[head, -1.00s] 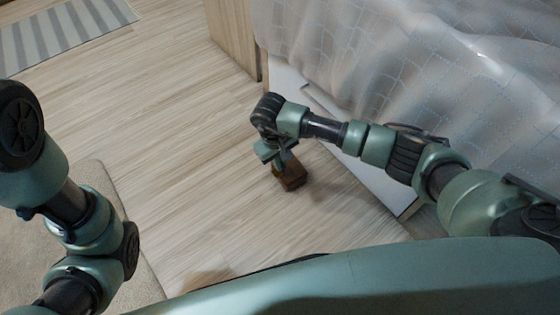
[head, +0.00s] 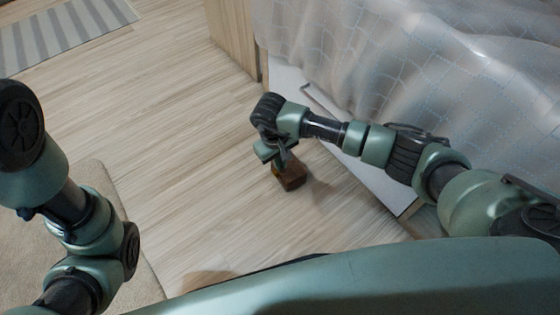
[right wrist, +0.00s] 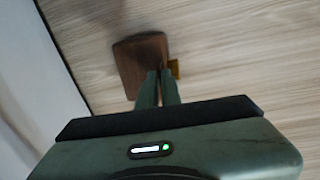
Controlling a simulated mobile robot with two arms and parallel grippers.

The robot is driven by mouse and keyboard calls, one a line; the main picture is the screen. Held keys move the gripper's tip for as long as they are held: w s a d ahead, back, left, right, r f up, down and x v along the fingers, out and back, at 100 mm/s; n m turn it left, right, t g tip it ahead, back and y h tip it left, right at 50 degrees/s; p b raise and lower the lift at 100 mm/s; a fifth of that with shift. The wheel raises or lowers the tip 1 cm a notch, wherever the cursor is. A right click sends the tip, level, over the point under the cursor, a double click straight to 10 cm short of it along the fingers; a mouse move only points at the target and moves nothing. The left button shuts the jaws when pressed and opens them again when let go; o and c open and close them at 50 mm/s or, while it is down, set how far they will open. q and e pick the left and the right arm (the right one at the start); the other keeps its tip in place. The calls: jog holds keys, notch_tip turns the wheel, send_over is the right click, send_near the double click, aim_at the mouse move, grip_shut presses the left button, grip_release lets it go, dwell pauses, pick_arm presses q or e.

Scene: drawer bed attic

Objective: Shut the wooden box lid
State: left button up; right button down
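A small dark brown wooden box (head: 293,178) sits on the floor beside the bed's white side in the head view. In the right wrist view the box (right wrist: 138,62) shows just beyond my fingertips, with a small yellowish piece (right wrist: 174,68) at its right. I cannot clearly tell how far its lid stands open. My right gripper (head: 281,158) reaches down at the box, partly covering it. In the right wrist view its fingers (right wrist: 159,78) lie close together at the box's near edge, with nothing seen between them. My left gripper is out of view.
The bed with a pale patterned cover (head: 400,60) and white side panel (head: 345,150) stands close to the right of the box. A wooden panel (head: 232,38) is behind. A beige rug (head: 60,260) lies at left. The wood floor left of the box is clear.

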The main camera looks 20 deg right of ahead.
jog(key=shift+a, duration=0.1)
jog(key=shift+a, duration=0.15)
jog(key=shift+f+h, duration=0.3)
jog(key=shift+h, duration=0.2)
jog(key=c, duration=1.6)
grip_release()
